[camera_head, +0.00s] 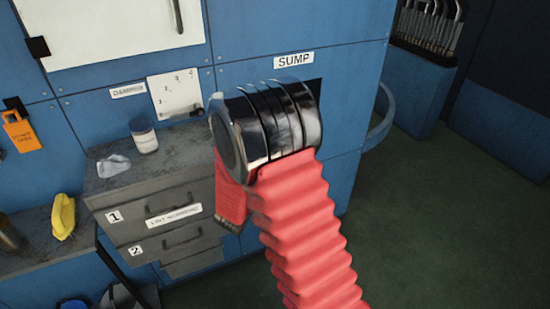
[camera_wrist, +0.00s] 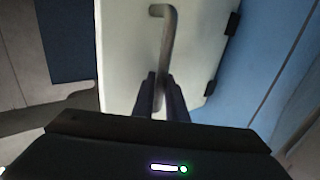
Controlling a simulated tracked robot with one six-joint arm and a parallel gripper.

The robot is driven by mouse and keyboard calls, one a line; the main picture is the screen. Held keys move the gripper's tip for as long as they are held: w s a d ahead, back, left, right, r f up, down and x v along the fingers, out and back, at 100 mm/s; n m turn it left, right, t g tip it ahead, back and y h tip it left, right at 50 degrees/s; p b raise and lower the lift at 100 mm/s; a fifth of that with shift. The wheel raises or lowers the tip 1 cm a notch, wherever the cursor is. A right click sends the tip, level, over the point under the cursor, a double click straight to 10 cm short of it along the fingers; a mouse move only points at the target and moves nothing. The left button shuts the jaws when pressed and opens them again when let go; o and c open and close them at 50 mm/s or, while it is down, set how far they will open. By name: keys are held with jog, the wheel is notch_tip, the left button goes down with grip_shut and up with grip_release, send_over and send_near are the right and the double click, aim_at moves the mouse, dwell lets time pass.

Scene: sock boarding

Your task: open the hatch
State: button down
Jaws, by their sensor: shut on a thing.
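In the wrist view, a pale hatch panel (camera_wrist: 125,60) fills the upper middle, with dark hinges (camera_wrist: 232,23) along its right edge. A grey bent bar handle (camera_wrist: 168,35) stands on it. My gripper (camera_wrist: 159,78) is shut on the lower part of this handle, a dark finger on each side. In the head view, my arm's metal wrist and red sleeve hide the gripper and the place where it grips. A SUMP label (camera_head: 294,60) is on the blue wall just above my wrist, with a dark patch (camera_head: 314,88) below it.
A white panel (camera_head: 110,25) with a dark handle (camera_head: 178,16) is at upper left. Below it are a grey drawer cabinet (camera_head: 130,232), a jar (camera_head: 144,135) and a yellow object (camera_head: 62,216). The green floor (camera_head: 420,220) at right is clear.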

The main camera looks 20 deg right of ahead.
jog(key=shift+w+a+r, duration=0.2)
jog(key=shift+w+a, duration=0.05)
jog(key=shift+a, duration=0.05)
jog(key=c, duration=2)
grip_release()
jog(key=shift+d, duration=0.1)
jog(key=shift+c, duration=0.2)
jog(key=shift+f, duration=0.1)
jog(key=shift+s, duration=0.1)
jog(key=v, duration=1.3)
jog(key=shift+s+a, duration=0.2)
jog(key=shift+a, duration=0.05)
